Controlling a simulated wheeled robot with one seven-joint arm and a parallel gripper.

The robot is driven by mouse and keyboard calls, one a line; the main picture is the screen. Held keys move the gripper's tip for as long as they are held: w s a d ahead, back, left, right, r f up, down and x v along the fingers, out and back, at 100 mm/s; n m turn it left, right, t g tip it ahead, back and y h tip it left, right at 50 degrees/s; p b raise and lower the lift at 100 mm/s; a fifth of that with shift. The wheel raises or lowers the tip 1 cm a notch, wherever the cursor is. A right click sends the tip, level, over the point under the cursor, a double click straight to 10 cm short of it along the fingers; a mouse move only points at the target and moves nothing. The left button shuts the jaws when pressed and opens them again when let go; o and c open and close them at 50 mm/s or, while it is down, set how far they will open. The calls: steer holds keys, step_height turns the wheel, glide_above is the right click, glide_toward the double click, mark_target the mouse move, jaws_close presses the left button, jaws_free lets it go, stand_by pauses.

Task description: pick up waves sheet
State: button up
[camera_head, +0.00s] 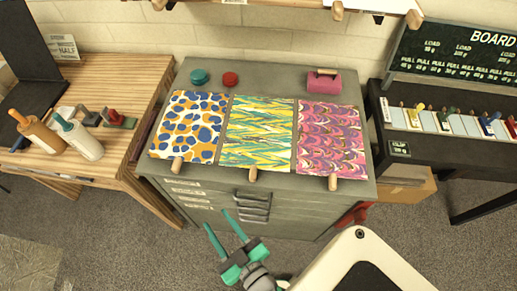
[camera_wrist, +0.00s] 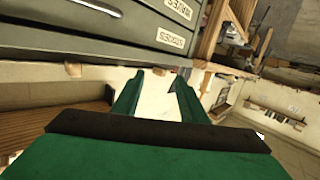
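Three patterned sheets lie side by side on the grey cabinet top in the head view. The left sheet (camera_head: 188,122) has blue spots on orange and white. The middle sheet (camera_head: 258,132) has yellow, teal and white wavy streaks. The right sheet (camera_head: 330,140) has pink and purple scalloped bands. No label shows which one is the waves sheet. Each has a wooden peg (camera_head: 252,174) at its front edge. My gripper (camera_head: 217,218) is open and empty in front of the drawers, apart from the sheets. Its spread fingers also show in the wrist view (camera_wrist: 155,95).
The grey cabinet (camera_head: 287,87) also carries a teal round item (camera_head: 199,77), a red one (camera_head: 230,79) and a pink roller-like block (camera_head: 324,82) behind the sheets. A wooden bench (camera_head: 110,84) with bottles stands left. A dark table (camera_head: 440,150) stands right. Carpet in front is open.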

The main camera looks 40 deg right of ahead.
steer(key=w+d+r+m+h, duration=0.45)
steer(key=w+d+r, duration=0.25)
steer(key=d, duration=0.2)
steer(key=w+d+r+m+h, duration=0.3)
steer(key=w+d+r+h, duration=0.3)
steer(key=d, duration=0.4)
steer(key=s+d+r+m+g+h, duration=0.2)
steer(key=s+d+r+m+g, duration=0.1)
steer(key=d+r+m+g, duration=0.55)
steer(key=s+d+r+m+g+h, duration=0.35)
steer(key=d+r+m+g, duration=0.2)
steer(key=d+m, duration=0.55)
steer(key=m+g+y, duration=0.2)
steer(key=m+y, duration=1.6)
steer(key=m, duration=0.1)
glide_above(253, 171)
steer(key=f, duration=1.7)
steer(key=shift+s+d+f, duration=0.2)
steer(key=shift+s+f, duration=0.05)
steer(key=shift+f, duration=0.1)
steer(key=shift+w+a+f, duration=0.15)
steer(key=shift+f, duration=1.2)
steer(key=shift+w+a+f, duration=0.1)
steer(key=shift+f, duration=1.2)
